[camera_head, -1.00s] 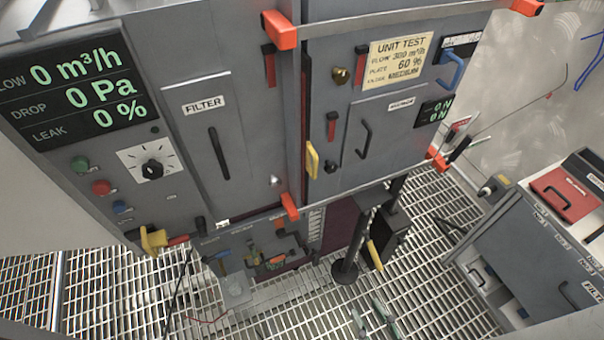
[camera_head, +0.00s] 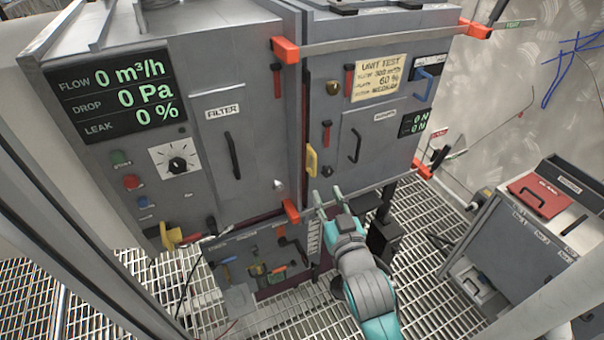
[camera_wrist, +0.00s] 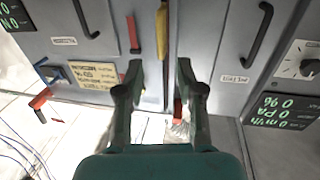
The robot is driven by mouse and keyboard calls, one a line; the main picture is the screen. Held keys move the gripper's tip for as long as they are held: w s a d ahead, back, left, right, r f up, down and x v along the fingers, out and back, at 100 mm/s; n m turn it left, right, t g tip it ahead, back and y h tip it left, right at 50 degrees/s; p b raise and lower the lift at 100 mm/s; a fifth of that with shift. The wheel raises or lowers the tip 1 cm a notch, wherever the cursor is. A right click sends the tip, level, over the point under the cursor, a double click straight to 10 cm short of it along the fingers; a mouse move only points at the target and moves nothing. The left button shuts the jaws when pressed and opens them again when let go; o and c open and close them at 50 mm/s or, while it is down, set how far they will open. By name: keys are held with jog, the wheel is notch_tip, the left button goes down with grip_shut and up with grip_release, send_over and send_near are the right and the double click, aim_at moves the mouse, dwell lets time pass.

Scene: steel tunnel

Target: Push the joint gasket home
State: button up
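The filter housing (camera_head: 235,110) and the unit-test housing (camera_head: 385,120) stand side by side with a narrow vertical joint between them. A dark reddish strip (camera_head: 303,125) shows along this joint and may be the gasket; I cannot tell how deep it sits. A yellow handle (camera_head: 312,160) is beside the joint, and it also shows in the wrist view (camera_wrist: 162,30). My gripper (camera_head: 328,197) is low in front of the housings, near the lower rail and right of the joint. In the wrist view its two fingers (camera_wrist: 160,80) are apart, with nothing seen held between them.
Rails with orange ends (camera_head: 286,50) cross the unit-test housing at top and bottom. A display (camera_head: 112,95) reads 0 m³/h, 0 Pa and 0 %. Tools hang on a low panel (camera_head: 262,265). A grey cabinet (camera_head: 530,215) with a red case (camera_head: 540,195) stands right. Grating floor is open between.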

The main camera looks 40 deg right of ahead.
aim_at(315, 166)
jog(key=x, duration=1.1)
jog(key=shift+w+d+r, duration=0.1)
jog(key=shift+r, duration=0.25)
grip_shut()
